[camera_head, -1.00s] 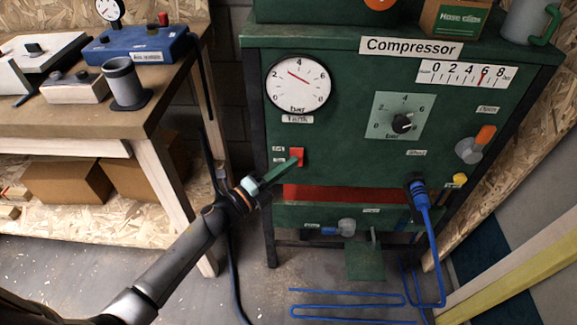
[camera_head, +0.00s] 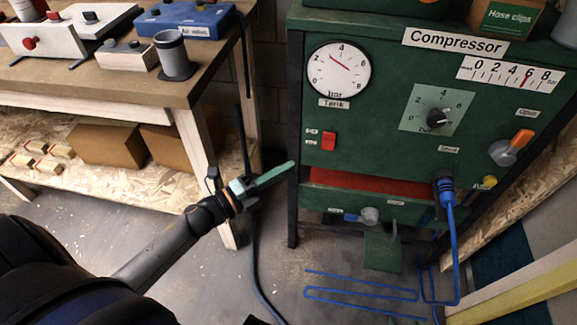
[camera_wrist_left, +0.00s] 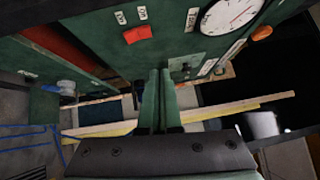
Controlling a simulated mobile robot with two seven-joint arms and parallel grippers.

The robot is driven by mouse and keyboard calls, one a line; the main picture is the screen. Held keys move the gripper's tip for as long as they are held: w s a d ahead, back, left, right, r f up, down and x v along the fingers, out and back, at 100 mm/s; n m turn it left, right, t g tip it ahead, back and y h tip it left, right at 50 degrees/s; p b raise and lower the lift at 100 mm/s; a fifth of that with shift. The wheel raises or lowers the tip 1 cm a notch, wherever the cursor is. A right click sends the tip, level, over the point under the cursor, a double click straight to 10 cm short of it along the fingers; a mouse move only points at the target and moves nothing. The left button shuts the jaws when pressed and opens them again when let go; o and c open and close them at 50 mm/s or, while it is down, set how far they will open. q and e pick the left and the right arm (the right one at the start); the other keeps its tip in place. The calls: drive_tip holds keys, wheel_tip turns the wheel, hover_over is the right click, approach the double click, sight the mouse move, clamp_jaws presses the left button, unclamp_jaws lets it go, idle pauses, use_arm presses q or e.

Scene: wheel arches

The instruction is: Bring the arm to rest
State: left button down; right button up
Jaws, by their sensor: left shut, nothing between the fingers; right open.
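My left gripper (camera_head: 291,165) is shut and empty. Its green fingers point right, just left of the green compressor (camera_head: 390,80), in front of the gap between bench and compressor. In the left wrist view the two fingers (camera_wrist_left: 160,75) lie together with nothing held. The red switch (camera_head: 328,141) on the compressor's front is up and right of the fingertips, apart from them. It also shows in the left wrist view (camera_wrist_left: 138,34), above and left of the fingers. My right gripper does not show.
A wooden bench (camera_head: 110,90) stands at the left, with a dark cup (camera_head: 172,55) and a blue air outlets box (camera_head: 185,20) on it. A blue hose (camera_head: 451,240) hangs from the compressor to the floor. Open floor (camera_head: 200,285) lies below my left arm.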

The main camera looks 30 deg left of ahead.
drive_tip(key=shift+s+d+f, duration=0.1)
drive_tip(key=shift+s+f, duration=0.1)
use_arm(q)
drive_tip(key=s+d+f+n+g+y, duration=0.35)
drive_tip(key=s+f+n, duration=0.4)
drive_tip(key=n, duration=0.35)
drive_tip(key=s+d+f+n+g+y, duration=0.3)
drive_tip(key=s+d+f+n+g, duration=0.15)
drive_tip(key=s+f+n, duration=0.5)
wheel_tip(320, 180, up, 16)
drive_tip(key=a+n+t+p, duration=0.1)
drive_tip(key=a+n+p, duration=0.1)
drive_tip(key=p, duration=1.5)
drive_tip(key=shift+s+f+p, duration=0.15)
drive_tip(key=shift+f+p, duration=0.05)
drive_tip(key=shift+p, duration=0.2)
use_arm(e)
wheel_tip(320, 180, up, 13)
drive_tip(key=s+d+h, duration=0.1)
drive_tip(key=d, duration=0.1)
drive_tip(key=shift+s+d+r+m, duration=0.15)
drive_tip(key=shift+s+d+m, duration=0.15)
drive_tip(key=shift+d, duration=0.1)
use_arm(q)
drive_tip(key=shift+a+y, duration=0.1)
drive_tip(key=shift+y, duration=0.15)
use_arm(e)
drive_tip(key=shift+w+a, duration=0.1)
drive_tip(key=shift+w, duration=0.05)
